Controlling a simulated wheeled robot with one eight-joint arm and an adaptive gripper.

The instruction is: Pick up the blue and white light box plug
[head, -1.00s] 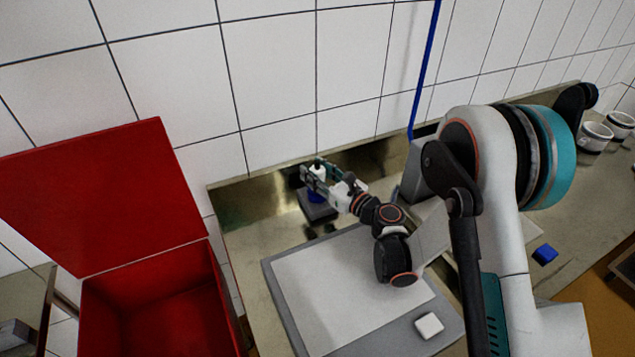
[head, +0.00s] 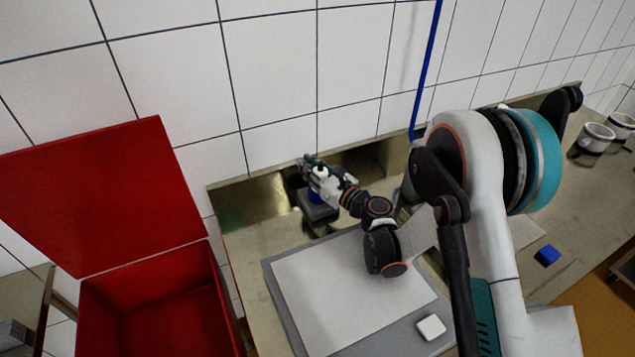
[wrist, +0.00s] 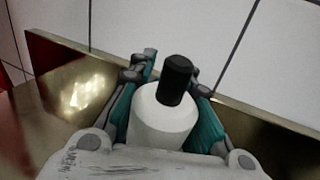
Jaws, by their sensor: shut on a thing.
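The blue and white plug (head: 320,172) stands upright at the back of the bench. In the wrist view the plug (wrist: 162,122) shows a white round body with a black tip pointing up. A blue lower part shows below my gripper in the head view. My gripper (head: 312,168) is shut on the white body, with one teal-padded finger on each side of it in the wrist view (wrist: 165,110). The plug is over a dark grey block (head: 318,213); I cannot tell whether they touch.
A grey tray with a white panel (head: 340,290) lies in front, with a small white block (head: 431,327) on it. An open red box (head: 150,310) stands at left. A blue block (head: 547,255) and white mugs (head: 594,138) are at right. The tiled wall is close behind.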

